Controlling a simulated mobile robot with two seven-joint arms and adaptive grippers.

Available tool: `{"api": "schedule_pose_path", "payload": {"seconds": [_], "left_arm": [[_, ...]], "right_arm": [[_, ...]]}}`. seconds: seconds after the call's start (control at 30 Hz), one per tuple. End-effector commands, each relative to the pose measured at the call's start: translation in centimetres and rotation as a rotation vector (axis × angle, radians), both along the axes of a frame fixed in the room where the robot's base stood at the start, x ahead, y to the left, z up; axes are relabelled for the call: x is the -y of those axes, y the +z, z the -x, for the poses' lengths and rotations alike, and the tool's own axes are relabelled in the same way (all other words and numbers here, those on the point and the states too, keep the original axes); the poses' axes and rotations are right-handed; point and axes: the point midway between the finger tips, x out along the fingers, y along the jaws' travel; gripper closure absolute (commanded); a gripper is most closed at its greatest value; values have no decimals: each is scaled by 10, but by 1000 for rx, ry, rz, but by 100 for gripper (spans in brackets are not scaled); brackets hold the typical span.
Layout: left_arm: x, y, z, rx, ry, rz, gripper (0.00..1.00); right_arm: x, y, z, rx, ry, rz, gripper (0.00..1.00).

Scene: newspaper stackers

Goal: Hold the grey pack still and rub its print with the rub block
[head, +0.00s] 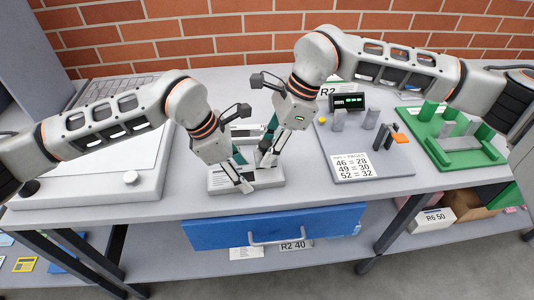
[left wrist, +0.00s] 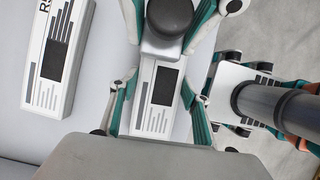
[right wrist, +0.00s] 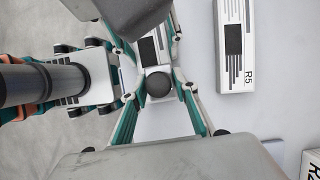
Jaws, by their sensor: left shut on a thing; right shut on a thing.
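The grey pack (head: 270,177) lies flat on the bench in the head view. It also shows in the left wrist view (left wrist: 153,122), with a dark print patch and stripes. My left gripper (head: 243,180) is shut on the pack, a finger along each long side. My right gripper (head: 264,158) is above the pack's other end, shut on the rub block (right wrist: 158,84), which has a round dark knob. The block appears to rest on or just above the pack; contact is unclear. In the head view the fingers largely hide the block.
A second pack marked R5 (right wrist: 235,45) lies behind, apart from the held one. A grey board (head: 375,165) with a display and printed card stands to the right, then a green tray (head: 440,155). A white scale-like plate (head: 90,165) is left. A blue drawer (head: 275,226) is below.

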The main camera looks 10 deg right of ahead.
Motion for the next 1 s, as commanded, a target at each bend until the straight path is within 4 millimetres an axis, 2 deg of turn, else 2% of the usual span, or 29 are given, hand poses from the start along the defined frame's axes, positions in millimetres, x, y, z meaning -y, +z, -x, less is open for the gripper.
{"api": "schedule_pose_path", "payload": {"seconds": [0.6,1.0], "left_arm": [[0,1,0,0,0,1,81],[0,1,0,0,0,1,81]], "right_arm": [[0,44,-1,2,-1,-2,100],[0,47,0,1,0,-2,100]]}}
